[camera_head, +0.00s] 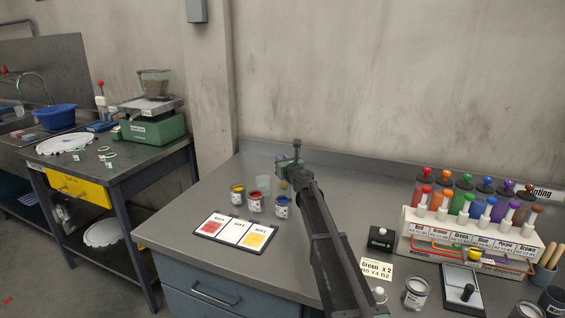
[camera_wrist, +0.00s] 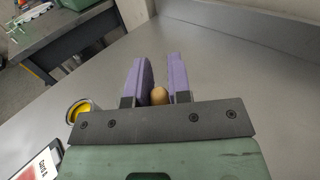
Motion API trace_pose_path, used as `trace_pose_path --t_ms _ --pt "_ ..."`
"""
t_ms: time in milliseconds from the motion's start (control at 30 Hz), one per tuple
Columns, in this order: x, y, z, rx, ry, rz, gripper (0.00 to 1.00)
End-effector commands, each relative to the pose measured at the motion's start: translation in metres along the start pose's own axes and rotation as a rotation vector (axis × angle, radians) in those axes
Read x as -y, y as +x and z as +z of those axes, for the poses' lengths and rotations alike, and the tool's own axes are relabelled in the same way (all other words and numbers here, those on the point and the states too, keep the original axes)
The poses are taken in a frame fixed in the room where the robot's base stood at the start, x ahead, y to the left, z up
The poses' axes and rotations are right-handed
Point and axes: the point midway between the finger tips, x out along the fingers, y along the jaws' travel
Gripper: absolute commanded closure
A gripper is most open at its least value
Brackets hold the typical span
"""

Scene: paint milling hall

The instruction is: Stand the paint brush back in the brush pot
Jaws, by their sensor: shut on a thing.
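My gripper (camera_head: 285,165) is over the bench, behind the paint cans, partly hidden by my own arm in the head view. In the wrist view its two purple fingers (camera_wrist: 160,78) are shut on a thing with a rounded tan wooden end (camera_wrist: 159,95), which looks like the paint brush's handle. The rest of the brush is hidden there. At the head view's lower right corner stands a dark pot (camera_head: 553,301), cut by the frame edge, likely the brush pot. Several wooden handles (camera_head: 546,277) stick up beside or behind it; I cannot tell whether they are inside.
Paint cans in yellow (camera_head: 237,196), red (camera_head: 256,203) and blue (camera_head: 282,208) stand near a clear cup (camera_head: 262,183) and a swatch board (camera_head: 203,240). A dispenser rack (camera_head: 470,245) and a scale (camera_head: 462,287) stand at right. The bench behind the arm is clear.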

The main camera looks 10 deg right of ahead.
Motion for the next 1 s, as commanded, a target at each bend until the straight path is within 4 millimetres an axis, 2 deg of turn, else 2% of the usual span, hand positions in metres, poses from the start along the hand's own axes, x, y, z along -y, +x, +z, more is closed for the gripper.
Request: trace_pose_path --t_ms 33,133,467,500,667,1000 --pt "0.0 0.0001 -0.0098 0.0 0.0 0.0 1.0" --pt "0.0 0.0002 -0.0148 0.0 0.0 0.0 1.0" --pt "0.0 0.0001 -0.0149 0.0 0.0 0.0 1.0" --pt "0.0 0.0002 -0.0149 0.0 0.0 0.0 0.76" --pt "0.0 0.0001 -0.0149 0.0 0.0 0.0 0.52" --pt "-0.0002 -0.0052 -0.015 0.0 0.0 0.0 0.52"
